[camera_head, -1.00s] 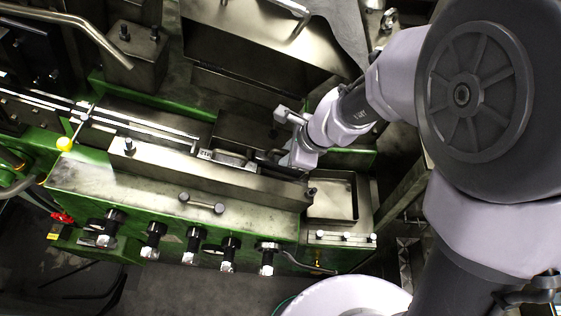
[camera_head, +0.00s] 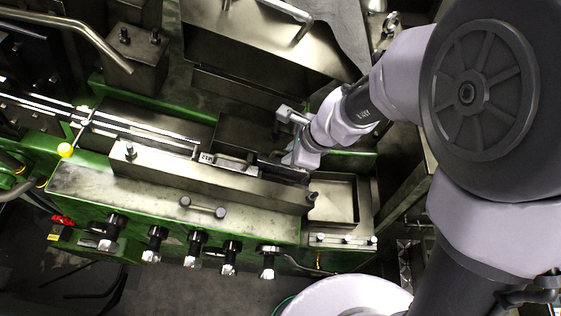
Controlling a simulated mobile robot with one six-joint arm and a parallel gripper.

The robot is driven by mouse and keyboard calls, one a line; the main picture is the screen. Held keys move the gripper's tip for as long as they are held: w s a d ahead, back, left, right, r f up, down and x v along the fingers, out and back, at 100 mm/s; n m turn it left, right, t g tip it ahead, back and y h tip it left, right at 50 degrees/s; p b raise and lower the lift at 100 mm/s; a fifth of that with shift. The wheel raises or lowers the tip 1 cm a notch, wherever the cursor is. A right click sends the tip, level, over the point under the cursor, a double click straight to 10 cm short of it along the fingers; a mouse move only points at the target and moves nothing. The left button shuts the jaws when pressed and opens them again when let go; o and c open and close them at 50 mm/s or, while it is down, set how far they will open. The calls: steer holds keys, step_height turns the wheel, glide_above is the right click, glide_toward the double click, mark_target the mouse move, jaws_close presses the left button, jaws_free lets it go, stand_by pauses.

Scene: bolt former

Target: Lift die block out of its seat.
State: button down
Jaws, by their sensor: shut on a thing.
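The die block (camera_head: 233,164) is a small grey metal block with a pale marking at its left end. It shows in the trough behind the long steel plate (camera_head: 180,172), near the middle of the machine. My gripper (camera_head: 270,162) reaches it from the right with dark fingers and is shut on it at its right end. The block's front side overlaps the upper edge of the plate in the picture, and it looks raised. Its underside and the seat under it are hidden, so I cannot tell the exact gap.
A shallow open steel tray (camera_head: 356,204) sits at the right end of the machine. Several adjusting bolts stick out of the green front. Steel guards (camera_head: 245,40) rise behind the trough. A yellow knob (camera_head: 65,150) stands at the left.

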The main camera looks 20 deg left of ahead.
steer(key=shift+p+v, duration=0.45)
steer(key=shift+v, duration=0.5)
steer(key=shift+w+r+p, duration=0.25)
steer(key=shift+r+p, duration=0.2)
steer(key=shift+r, duration=0.15)
steer(key=shift+p+v, duration=1.05)
steer(key=shift+v, duration=0.25)
steer(key=shift+w+d, duration=0.1)
steer(key=shift+w, duration=0.15)
